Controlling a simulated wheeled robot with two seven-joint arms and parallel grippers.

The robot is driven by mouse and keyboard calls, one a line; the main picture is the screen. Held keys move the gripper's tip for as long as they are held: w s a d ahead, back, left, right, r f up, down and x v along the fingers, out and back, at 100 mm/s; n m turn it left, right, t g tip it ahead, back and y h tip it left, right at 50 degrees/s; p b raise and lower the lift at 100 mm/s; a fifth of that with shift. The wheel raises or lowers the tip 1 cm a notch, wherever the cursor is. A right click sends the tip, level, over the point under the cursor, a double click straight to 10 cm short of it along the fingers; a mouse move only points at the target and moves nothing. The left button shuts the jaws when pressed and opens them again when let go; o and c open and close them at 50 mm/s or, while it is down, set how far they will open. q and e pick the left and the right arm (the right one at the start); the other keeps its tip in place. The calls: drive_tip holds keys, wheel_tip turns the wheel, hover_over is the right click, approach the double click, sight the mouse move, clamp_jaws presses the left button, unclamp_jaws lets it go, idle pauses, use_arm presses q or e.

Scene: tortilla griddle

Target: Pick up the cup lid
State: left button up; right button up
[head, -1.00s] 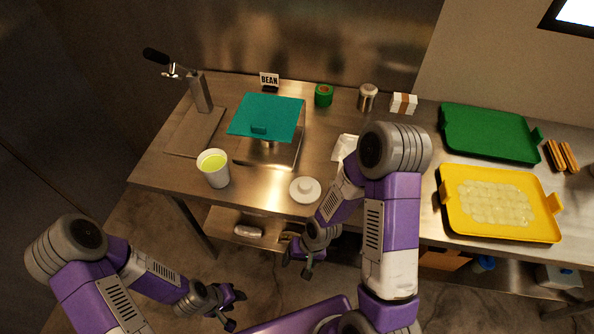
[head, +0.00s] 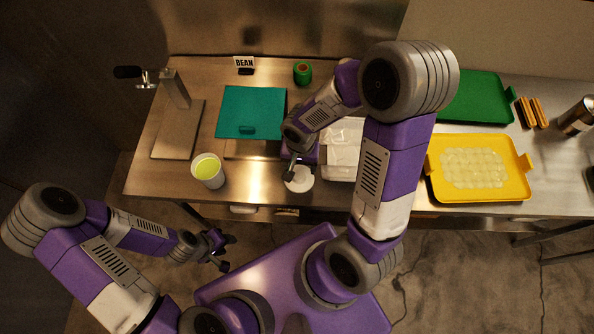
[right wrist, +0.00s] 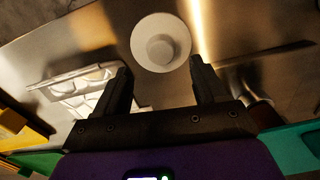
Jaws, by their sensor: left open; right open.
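The white cup lid (head: 299,179) lies on the steel counter near its front edge, partly hidden by my right gripper in the head view. In the right wrist view the round lid (right wrist: 160,42), with its raised middle, sits ahead of the fingertips. My right gripper (head: 292,172) is open over the lid; its fingers (right wrist: 160,78) stand apart with nothing between them. The white cup (head: 208,171) with yellow-green contents stands on the counter to the left of the lid. My left gripper (head: 222,250) is open and empty, in front of the counter and below the cup.
A tortilla press (head: 178,130) and a teal-lidded box (head: 250,108) stand behind the cup. A white package (head: 343,150) lies to the right of the lid. Yellow (head: 510,190) and green (head: 490,95) trays are further right. The counter between cup and lid is clear.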

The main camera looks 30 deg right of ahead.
sight(299, 175)
wheel_tip(299, 175, down, 5)
drive_tip(key=shift+a+f+b, duration=0.1)
drive_tip(key=shift+f+b, duration=0.1)
drive_tip(key=shift+b, duration=0.15)
drive_tip(key=shift+c, duration=0.3)
drive_tip(key=c, duration=1.1)
